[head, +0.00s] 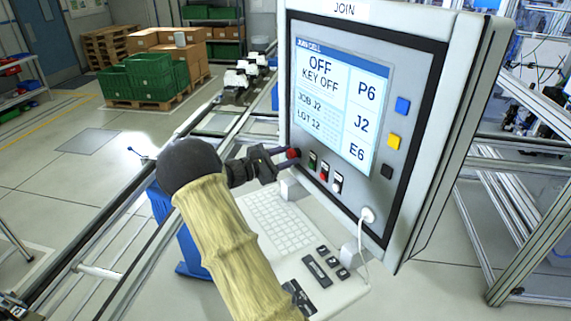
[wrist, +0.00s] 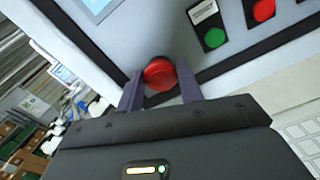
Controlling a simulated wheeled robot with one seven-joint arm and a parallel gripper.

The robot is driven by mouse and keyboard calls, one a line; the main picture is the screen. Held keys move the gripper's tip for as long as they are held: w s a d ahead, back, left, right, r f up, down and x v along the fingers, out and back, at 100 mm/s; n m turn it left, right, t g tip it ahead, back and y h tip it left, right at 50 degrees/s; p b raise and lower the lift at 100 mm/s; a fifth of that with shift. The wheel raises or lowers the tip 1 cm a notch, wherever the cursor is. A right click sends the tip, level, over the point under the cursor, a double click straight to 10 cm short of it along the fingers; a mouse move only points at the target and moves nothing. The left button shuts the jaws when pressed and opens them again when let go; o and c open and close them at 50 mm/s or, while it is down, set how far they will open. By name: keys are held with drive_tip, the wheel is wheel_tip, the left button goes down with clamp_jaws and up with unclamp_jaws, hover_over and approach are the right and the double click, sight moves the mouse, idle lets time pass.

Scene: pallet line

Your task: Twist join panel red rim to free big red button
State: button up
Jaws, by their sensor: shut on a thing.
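The join panel (head: 436,110) is a light grey box labelled JOIN, with a screen (head: 341,100) reading "OFF KEY OFF". The big red button (head: 293,153) is at the lower left of its face. In the wrist view the button (wrist: 159,74) sits between the two fingers of my gripper (wrist: 160,92). The gripper (head: 280,156) is shut on the button's red rim, one finger on each side. The rim's far side is hidden.
Beside the red button are a green button (head: 312,160), a smaller red button (head: 324,171) and a key switch (head: 337,182). A keyboard shelf (head: 325,285) juts out below. Conveyor rails (head: 110,225) run at the left. Green crates (head: 150,77) stand farther back.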

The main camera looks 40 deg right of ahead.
drive_tip(key=m+b, duration=0.1)
drive_tip(key=b, duration=0.2)
drive_tip(key=m+b, duration=0.2)
drive_tip(key=b, duration=0.1)
drive_tip(key=shift+f, duration=0.35)
drive_tip(key=m+b, duration=0.2)
drive_tip(key=b, duration=0.1)
drive_tip(key=shift+s+r, duration=0.1)
drive_tip(key=shift+r, duration=0.1)
drive_tip(key=shift+b, duration=0.35)
drive_tip(key=shift+r, duration=0.15)
drive_tip(key=o, duration=1)
drive_tip(key=shift+d, duration=0.1)
